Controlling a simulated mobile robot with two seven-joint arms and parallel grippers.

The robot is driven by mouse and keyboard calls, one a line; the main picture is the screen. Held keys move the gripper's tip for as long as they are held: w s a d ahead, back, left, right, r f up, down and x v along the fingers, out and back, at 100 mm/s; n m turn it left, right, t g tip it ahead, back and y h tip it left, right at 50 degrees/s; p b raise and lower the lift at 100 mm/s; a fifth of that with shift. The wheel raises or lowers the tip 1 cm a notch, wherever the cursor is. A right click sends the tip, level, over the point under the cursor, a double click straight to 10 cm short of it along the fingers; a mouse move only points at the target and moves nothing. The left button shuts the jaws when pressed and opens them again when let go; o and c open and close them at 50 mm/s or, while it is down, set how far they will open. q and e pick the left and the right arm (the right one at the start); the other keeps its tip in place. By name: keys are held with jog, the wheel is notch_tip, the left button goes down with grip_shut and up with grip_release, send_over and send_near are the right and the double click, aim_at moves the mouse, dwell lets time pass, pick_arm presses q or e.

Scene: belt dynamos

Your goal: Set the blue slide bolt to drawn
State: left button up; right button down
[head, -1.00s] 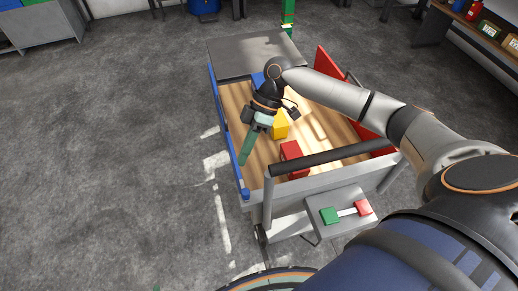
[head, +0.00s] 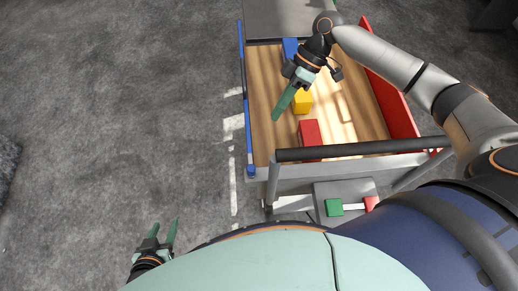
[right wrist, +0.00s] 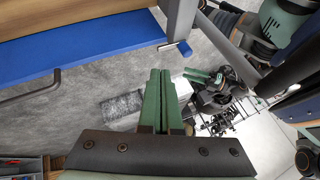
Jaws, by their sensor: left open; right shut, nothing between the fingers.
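A small blue piece (head: 251,170) shows at the near left corner of the cart, at the end of the blue side panel (head: 246,110). It may be the blue slide bolt, but it is too small to tell whether it is drawn. My right gripper (head: 277,117) is shut and empty, above the wooden cart bed near the blue panel. In the right wrist view its fingers (right wrist: 160,73) are together, with the blue panel (right wrist: 80,55) to the left and a bent dark handle (right wrist: 30,90) below it. My left gripper (head: 162,232) is open and empty over the floor at lower left.
The cart bed holds a yellow block (head: 303,103), a red block (head: 310,132) and a blue block (head: 290,50). A red side panel (head: 395,90) stands on the right, and a dark push bar (head: 360,149) crosses the near end. The floor left of the cart is clear.

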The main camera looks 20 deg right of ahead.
jog(key=p, duration=0.1)
send_near(251, 155)
jog(key=x, duration=0.5)
pick_arm(q)
jog(key=shift+r+p, duration=0.7)
jog(key=shift+r, duration=0.45)
pick_arm(e)
jog(key=shift+s+a, duration=0.45)
jog(key=shift+s, duration=0.35)
jog(key=shift+s+a, duration=0.4)
jog(key=shift+s, duration=0.45)
